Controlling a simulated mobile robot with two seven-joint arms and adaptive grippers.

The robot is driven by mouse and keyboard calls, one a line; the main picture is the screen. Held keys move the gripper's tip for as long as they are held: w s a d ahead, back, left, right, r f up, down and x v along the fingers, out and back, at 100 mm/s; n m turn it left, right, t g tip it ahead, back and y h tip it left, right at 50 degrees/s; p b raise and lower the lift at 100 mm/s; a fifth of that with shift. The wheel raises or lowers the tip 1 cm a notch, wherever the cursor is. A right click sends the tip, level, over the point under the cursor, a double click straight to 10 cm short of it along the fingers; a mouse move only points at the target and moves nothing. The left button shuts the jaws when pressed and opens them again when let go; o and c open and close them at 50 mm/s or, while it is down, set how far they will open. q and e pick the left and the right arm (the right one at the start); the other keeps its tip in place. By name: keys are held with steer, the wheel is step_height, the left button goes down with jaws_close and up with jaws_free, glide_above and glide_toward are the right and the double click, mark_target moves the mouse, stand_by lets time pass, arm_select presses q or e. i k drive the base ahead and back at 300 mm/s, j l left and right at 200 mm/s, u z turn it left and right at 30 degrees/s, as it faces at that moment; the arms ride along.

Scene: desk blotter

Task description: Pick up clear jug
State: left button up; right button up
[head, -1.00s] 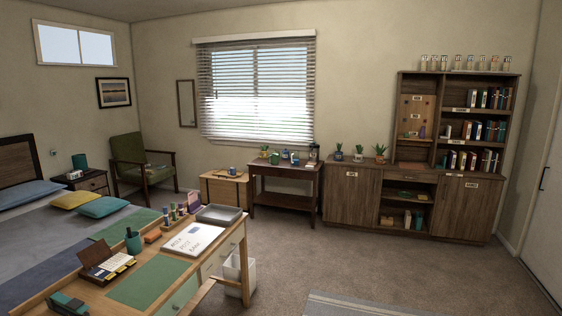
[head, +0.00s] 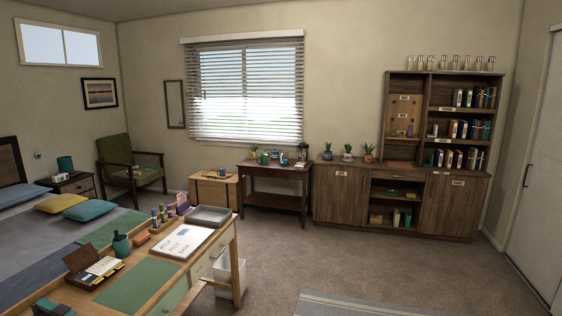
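A small clear vessel that looks like the clear jug (head: 302,153) stands at the right end of the dark wooden side table (head: 275,171) below the window. It is far off and small, so its handle and details cannot be made out. Neither of my grippers shows in the head view.
Potted plants, a green mug (head: 264,158) and a blue item (head: 284,159) share the side table and the cabinet (head: 339,196) beside it. A desk (head: 220,246) with a green blotter (head: 139,283) fills the lower left. Open carpet (head: 330,262) lies right of it.

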mark_target(284, 159)
steer(key=i+z, duration=0.2)
steer(key=i+l, duration=0.1)
steer(key=i, duration=6.5)
steer(key=i+u, duration=0.35)
steer(key=i, duration=0.25)
